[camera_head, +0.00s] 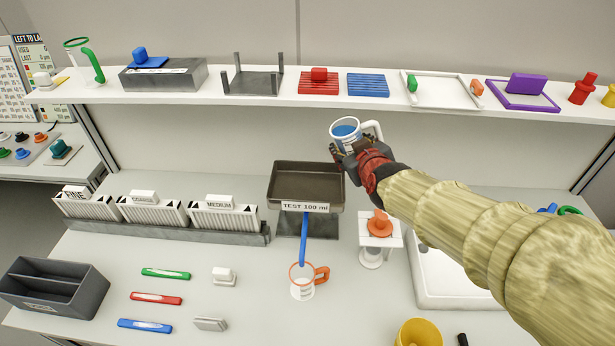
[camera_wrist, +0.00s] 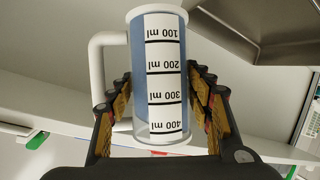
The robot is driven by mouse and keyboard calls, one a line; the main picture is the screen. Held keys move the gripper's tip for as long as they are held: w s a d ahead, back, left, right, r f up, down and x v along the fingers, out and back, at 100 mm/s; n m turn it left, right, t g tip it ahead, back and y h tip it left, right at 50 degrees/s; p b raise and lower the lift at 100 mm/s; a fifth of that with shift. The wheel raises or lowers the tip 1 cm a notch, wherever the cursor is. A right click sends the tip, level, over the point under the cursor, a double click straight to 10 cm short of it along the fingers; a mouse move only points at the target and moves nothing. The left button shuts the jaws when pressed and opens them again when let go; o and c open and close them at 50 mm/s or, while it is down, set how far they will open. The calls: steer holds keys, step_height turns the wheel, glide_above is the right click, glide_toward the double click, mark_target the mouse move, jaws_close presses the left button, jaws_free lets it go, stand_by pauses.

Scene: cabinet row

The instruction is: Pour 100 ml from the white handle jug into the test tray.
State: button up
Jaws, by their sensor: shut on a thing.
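The white handle jug (camera_head: 345,127) is clear-walled with blue liquid inside, and it stands roughly upright in the air. My gripper (camera_head: 352,148) is shut around its body. In the wrist view the picture is upside down; the jug (camera_wrist: 165,70) sits between both fingers (camera_wrist: 162,100), its white handle at the left. Its marks run from 100 to 400 ml, and the blue seems to end between 300 and 400. The test tray (camera_head: 305,180) is a dark, shallow tray labelled "TEST 100 ml". It is lower and left of the jug; no liquid shows in it.
A shelf (camera_head: 220,98) with several items runs behind the jug. An orange-handled jug (camera_head: 303,283) stands in front of the tray, with a blue strip between them. A white stand (camera_head: 371,254) with an orange knob is to the right. Labelled racks (camera_head: 160,212) stand left.

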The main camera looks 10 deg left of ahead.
steer(key=shift+w+a+r+p, duration=0.1)
steer(key=shift+p, duration=0.75)
steer(key=shift+r+p, duration=0.1)
steer(key=shift+p, duration=0.35)
steer(key=shift+s+a+r+n+h+p, duration=0.25)
steer(key=shift+n+p, duration=0.25)
steer(key=shift+p, duration=2)
steer(key=shift+a+f+n+t+h+p, duration=0.35)
steer(key=shift+a+n+h+p, duration=0.15)
steer(key=shift+p, duration=1.35)
steer(key=shift+f+n+h, duration=0.45)
steer(key=shift+f+n, duration=0.15)
steer(key=shift+f, duration=0.5)
steer(key=shift+f+n+t+h+p, duration=0.15)
steer(key=shift+n+t+h+p, duration=0.1)
steer(key=shift+n+h+p, duration=0.2)
